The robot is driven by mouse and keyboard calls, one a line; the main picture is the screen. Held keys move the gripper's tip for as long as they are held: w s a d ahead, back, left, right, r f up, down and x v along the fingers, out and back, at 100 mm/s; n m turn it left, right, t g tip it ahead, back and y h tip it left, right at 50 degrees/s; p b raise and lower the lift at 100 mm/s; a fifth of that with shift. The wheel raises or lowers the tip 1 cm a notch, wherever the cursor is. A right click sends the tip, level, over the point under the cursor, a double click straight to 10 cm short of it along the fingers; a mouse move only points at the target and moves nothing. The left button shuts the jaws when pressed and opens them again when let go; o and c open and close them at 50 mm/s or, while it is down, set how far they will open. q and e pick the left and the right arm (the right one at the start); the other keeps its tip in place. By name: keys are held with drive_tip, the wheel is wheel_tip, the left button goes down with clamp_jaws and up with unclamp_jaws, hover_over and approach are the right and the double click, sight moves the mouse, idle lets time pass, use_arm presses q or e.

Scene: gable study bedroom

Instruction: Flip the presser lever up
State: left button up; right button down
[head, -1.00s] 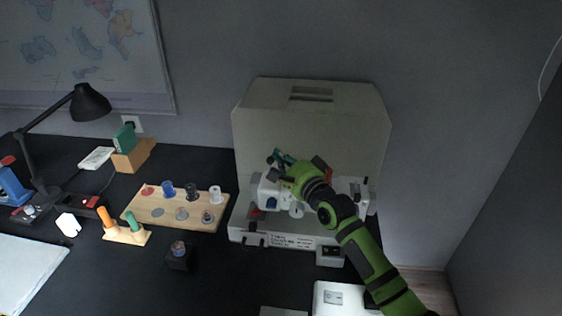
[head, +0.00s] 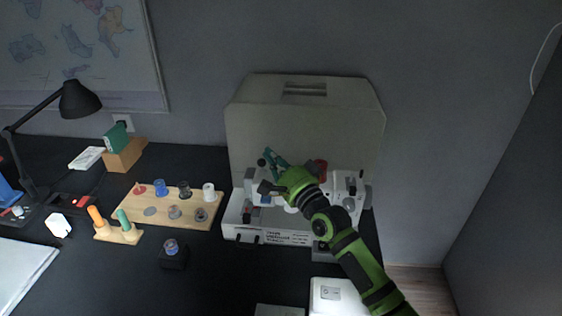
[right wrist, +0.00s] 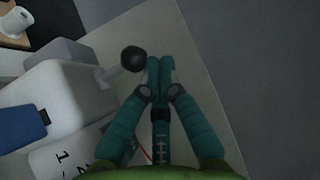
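The white sewing machine (head: 346,184) stands at the back of the desk in front of its tall pale case. My right gripper (head: 269,155) reaches over the machine's left end, with its green hand and wrist covering much of the machine. In the right wrist view its teal fingers (right wrist: 160,64) are together and hold nothing visible. A black ball knob (right wrist: 133,58), which looks like the presser lever's end, sits just left of the fingertips, on a short stalk from the white machine body (right wrist: 68,92). I cannot tell whether they touch. My left gripper is out of view.
The pale case (head: 300,125) stands close behind the machine. A white box (head: 335,296) is at the front. Dark desktop is clear between them.

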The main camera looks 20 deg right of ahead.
drive_tip(key=v, duration=1.2)
